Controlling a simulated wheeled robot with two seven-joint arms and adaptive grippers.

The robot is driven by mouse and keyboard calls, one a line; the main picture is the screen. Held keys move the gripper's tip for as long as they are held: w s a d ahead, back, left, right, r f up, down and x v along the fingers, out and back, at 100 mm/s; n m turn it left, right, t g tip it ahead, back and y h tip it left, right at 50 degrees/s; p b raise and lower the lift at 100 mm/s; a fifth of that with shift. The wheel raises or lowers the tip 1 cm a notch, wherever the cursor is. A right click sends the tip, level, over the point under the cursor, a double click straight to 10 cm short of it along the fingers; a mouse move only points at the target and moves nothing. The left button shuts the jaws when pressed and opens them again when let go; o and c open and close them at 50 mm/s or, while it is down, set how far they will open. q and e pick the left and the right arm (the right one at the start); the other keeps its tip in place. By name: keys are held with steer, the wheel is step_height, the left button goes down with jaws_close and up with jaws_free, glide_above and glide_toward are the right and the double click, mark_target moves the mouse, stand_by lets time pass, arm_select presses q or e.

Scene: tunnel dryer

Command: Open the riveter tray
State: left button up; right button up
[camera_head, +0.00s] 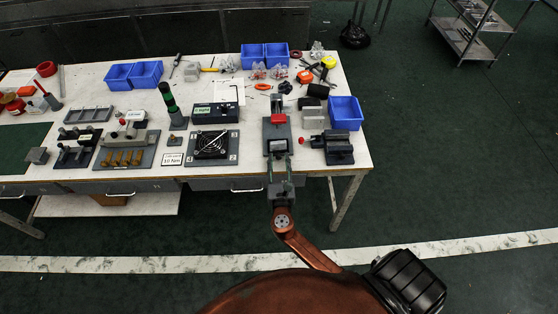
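A tall grey device with a red block on top (278,134) stands near the table's front edge, right of centre. I take it to be the riveter, but cannot be sure. My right gripper (280,165) reaches in from below, over the table's front edge, at the near end of this device. It hides that end, and I cannot make out a separate tray there. Whether its fingers are apart, or touch the device, is too small to tell. My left gripper is not in view.
On the white table (255,172), a dark vise-like block (338,148) and a blue bin (345,112) stand close right of the device. Drawer handles (247,190) run along the front.

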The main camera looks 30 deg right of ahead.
steer(key=shift+s+a, duration=0.1)
steer(key=shift+s, duration=0.05)
steer(key=v, duration=1.1)
steer(key=shift+s, duration=0.3)
steer(key=shift+a, duration=0.1)
